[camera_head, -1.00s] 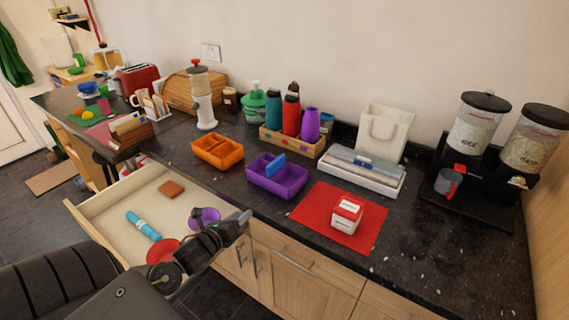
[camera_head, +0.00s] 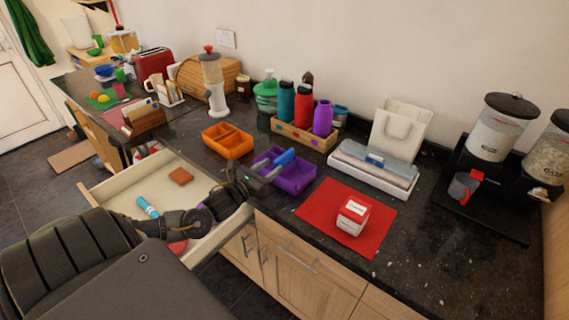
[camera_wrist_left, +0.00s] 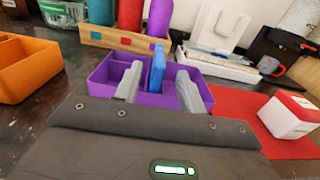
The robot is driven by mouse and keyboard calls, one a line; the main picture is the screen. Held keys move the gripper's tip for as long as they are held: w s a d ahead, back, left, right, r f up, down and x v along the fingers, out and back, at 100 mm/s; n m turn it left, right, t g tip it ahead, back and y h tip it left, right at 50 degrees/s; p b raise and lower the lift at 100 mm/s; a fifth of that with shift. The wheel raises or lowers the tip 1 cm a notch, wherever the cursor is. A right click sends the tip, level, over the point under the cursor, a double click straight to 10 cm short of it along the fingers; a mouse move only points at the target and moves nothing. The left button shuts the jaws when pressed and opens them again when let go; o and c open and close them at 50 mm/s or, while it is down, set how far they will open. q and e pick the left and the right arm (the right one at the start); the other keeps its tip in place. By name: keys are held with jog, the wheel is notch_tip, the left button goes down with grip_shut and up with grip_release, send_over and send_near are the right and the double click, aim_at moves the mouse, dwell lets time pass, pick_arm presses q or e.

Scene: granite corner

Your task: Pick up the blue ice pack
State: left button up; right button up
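The blue ice pack (camera_head: 285,157) stands upright in the purple divided box (camera_head: 299,184) on the dark counter. My left gripper (camera_head: 268,174) is at the near left side of this box, close to the ice pack. In the left wrist view the ice pack (camera_wrist_left: 157,69) shows between the two grey fingers of my left gripper (camera_wrist_left: 159,86), which are apart and open. The purple box (camera_wrist_left: 105,76) lies around and beyond the fingertips. I cannot tell whether a finger touches the ice pack. My right gripper is not in view.
An orange divided box (camera_head: 227,140) stands left of the purple box. A red mat (camera_head: 373,232) with a white-and-red box (camera_head: 353,214) lies to the right. A bottle crate (camera_head: 303,137) stands behind. An open drawer (camera_head: 105,190) is below my left arm.

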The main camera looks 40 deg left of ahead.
aim_at(274, 165)
pick_arm(q)
jog(key=shift+w+r+p, duration=0.2)
jog(key=shift+w+p, duration=0.05)
jog(key=shift+p, duration=0.05)
jog(key=w, duration=0.2)
jog(key=w+p, duration=0.1)
jog(key=shift+w+f+p, duration=0.2)
jog(key=shift+w+p, duration=0.1)
jog(key=shift+w, duration=0.1)
jog(key=shift+w+f, duration=0.15)
jog(key=shift+w, duration=0.25)
grip_shut()
